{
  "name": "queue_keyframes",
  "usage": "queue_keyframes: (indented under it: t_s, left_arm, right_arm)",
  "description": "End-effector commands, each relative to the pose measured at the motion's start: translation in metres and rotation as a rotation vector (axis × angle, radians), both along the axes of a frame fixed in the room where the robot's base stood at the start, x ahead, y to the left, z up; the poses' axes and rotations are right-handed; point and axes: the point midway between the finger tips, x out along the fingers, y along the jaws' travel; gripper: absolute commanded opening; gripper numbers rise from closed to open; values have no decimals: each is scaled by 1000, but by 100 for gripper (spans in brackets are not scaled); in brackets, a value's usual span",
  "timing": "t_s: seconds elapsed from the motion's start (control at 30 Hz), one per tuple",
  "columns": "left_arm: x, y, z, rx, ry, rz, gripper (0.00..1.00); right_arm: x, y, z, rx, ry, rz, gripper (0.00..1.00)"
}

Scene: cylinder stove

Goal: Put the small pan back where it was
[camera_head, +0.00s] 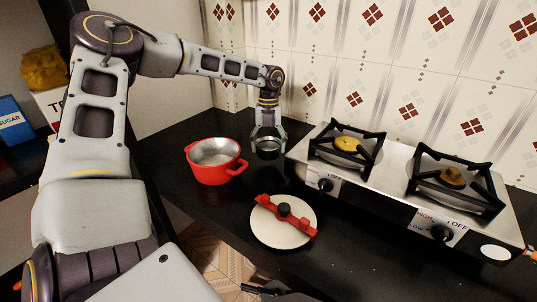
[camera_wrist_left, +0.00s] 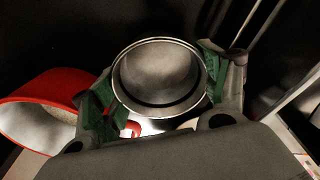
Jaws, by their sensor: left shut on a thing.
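The small pan (camera_head: 268,151) is a dark grey metal vessel with a round, shiny rim, between the red pot and the stove. My left gripper (camera_head: 267,137) comes down from above and is shut on it. In the left wrist view the small pan (camera_wrist_left: 160,75) sits upright between the two green-padded fingers, its open top facing the camera and its inside empty. I cannot tell whether its base touches the counter. A dark part of my right gripper (camera_head: 272,291) shows at the bottom edge; its fingers are not clear.
A red pot (camera_head: 217,172) stands close to the left of the pan. A white lid (camera_head: 283,235) with a red bar and black knob lies in front. The two-burner stove (camera_head: 393,180) is to the right. The black counter (camera_head: 180,182) is bare left of the pot.

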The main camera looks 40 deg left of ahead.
Motion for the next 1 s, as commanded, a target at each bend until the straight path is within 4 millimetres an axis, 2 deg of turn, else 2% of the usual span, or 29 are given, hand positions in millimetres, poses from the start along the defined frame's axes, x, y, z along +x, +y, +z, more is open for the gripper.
queue_keyframes:
  t_s: [0.27, 0.43, 0.6, 0.97, 1.0]
  left_arm:
    - [0, 0, -21, -1, 2, 0, 46]
    - [0, 0, -36, 0, 0, 0, 46]
    - [0, 0, -37, 0, -1, 0, 46]
    - [0, 0, -40, 1, -1, 0, 46]
    - [0, 0, -41, 1, -1, 0, 76]
  right_arm:
    - [-3, 0, -4, 0, 8, 2, 40]
    - [-2, 1, 4, 5, -5, 3, 40]
    - [-1, 2, 10, 9, -16, 3, 40]
    - [-5, 2, 4, 8, -3, 4, 40]
    - [-5, 2, 5, 9, -6, 3, 40]
